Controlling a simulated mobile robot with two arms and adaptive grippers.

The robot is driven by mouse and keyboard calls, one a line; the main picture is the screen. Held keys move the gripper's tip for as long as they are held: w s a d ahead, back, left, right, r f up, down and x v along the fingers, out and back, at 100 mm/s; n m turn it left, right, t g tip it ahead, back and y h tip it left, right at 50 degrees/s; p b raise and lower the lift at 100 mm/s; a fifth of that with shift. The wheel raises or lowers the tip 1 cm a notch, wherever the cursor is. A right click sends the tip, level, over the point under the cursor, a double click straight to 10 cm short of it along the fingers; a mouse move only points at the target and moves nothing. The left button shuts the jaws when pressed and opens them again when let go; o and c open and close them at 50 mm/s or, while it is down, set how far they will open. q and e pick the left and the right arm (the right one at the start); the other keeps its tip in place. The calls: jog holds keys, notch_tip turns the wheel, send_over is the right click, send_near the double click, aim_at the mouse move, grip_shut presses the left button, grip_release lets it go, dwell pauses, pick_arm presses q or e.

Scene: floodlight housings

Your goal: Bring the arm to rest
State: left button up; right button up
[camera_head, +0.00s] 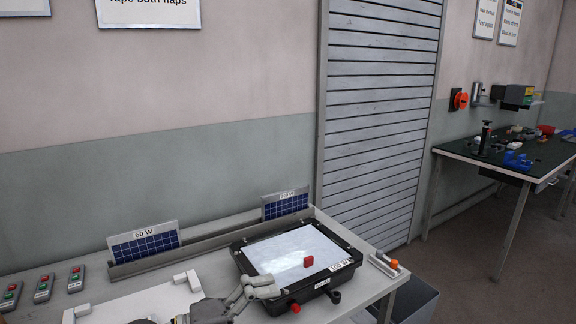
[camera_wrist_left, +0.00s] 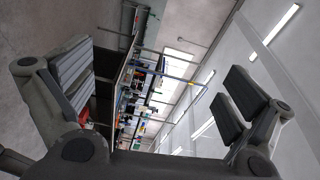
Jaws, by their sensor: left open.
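My left gripper (camera_head: 258,288) is at the bottom of the head view, in front of the near left corner of a black floodlight housing (camera_head: 240,262). In the left wrist view its jaws (camera_wrist_left: 158,92) stand wide apart with nothing between them. The gripper overlaps the housing's edge in the picture; I cannot tell whether they touch. My right gripper is in neither view.
The housing lies on a grey bench (camera_head: 215,264). Solar panels labelled 60 W (camera_head: 146,246) and another (camera_head: 285,205) stand in a rail behind. Button boxes (camera_head: 43,288) are at left, white brackets beside them. A grey bin (camera_head: 415,300) stands at right; a cluttered dark table (camera_head: 470,150) is farther off.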

pick_arm(q)
jog(key=w+a+r+n+t+y, duration=0.1)
jog(key=a+r+n+t+y, duration=0.1)
jog(key=a+n+t+y, duration=0.4)
jog(key=w+a+r+n+t+y, duration=0.1)
jog(key=w+a+r+n+t, duration=0.2)
jog(key=n+t, duration=0.65)
jog(key=s+a+f+n+g+y, duration=0.2)
jog(key=a+f+n+g+y, duration=0.1)
jog(key=a+f+n+y, duration=0.3)
jog(key=s+a+f+n+g+y, duration=0.35)
jog(key=f+n+y, duration=0.2)
jog(key=f, duration=0.25)
jog(key=s+f+n+g+h, duration=0.1)
jog(key=s+f+g, duration=0.6)
jog(key=s, duration=0.4)
jog(key=s+f+n+g+h, duration=0.1)
jog(key=s+f+g, duration=0.3)
jog(key=s+f, duration=0.6)
jog(key=s+f+g, duration=0.1)
jog(key=s+f, duration=0.1)
jog(key=f, duration=1.1)
jog(key=s+f+g, duration=0.1)
jog(key=s+f, duration=0.1)
jog(key=f, duration=1.2)
jog(key=s+a+f+g, duration=0.1)
jog(key=s+a+f, duration=0.1)
jog(key=s+f, duration=1.2)
jog(key=shift+s, duration=1)
